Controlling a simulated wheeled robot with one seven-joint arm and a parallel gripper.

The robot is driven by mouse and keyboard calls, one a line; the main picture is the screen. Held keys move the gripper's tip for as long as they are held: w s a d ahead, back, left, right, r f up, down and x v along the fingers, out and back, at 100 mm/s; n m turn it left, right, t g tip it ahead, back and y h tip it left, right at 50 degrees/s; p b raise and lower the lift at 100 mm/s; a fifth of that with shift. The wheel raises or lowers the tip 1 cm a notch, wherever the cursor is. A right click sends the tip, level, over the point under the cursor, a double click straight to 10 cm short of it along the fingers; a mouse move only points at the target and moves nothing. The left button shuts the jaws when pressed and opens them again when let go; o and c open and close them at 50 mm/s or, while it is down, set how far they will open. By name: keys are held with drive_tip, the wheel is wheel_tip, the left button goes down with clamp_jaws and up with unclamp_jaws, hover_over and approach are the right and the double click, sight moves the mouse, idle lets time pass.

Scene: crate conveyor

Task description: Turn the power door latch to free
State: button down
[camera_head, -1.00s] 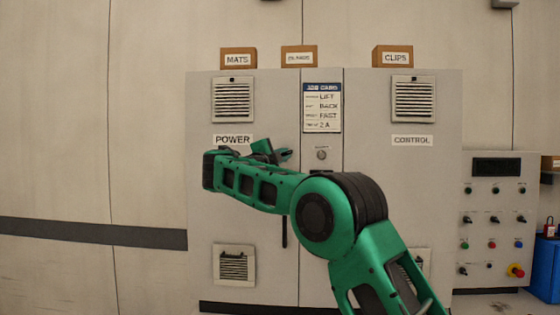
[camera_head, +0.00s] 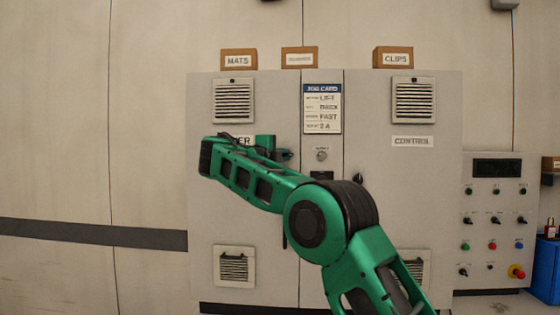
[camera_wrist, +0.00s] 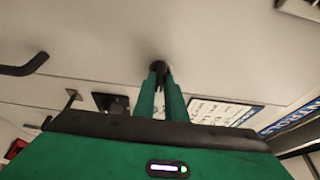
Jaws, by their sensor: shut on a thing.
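The power door (camera_head: 225,200) is the left door of the grey cabinet, and its label (camera_head: 246,140) is partly covered by my arm. My gripper (camera_head: 287,155) is at the right edge of this door, in front of the latch. In the wrist view my gripper (camera_wrist: 160,72) has its two green fingers close together on a small dark latch knob (camera_wrist: 158,64) on the pale door face. The fingers hide most of the latch, so I cannot tell which way it points. In the head view the latch is hidden behind my gripper.
A black door handle (camera_wrist: 25,66) sticks out in the wrist view. The jog card (camera_head: 322,109) and a round lock (camera_head: 321,155) are on the centre strip. The control door (camera_head: 405,200) is to the right, then a switch panel (camera_head: 492,215). Boxes stand on top.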

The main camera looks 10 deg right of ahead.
drive_tip(key=shift+a+f, duration=0.1)
drive_tip(key=c, duration=1.8)
unclamp_jaws()
drive_tip(key=shift+w, duration=0.1)
drive_tip(key=v, duration=1)
drive_tip(key=shift+s+a, duration=0.15)
drive_tip(key=shift+s, duration=0.15)
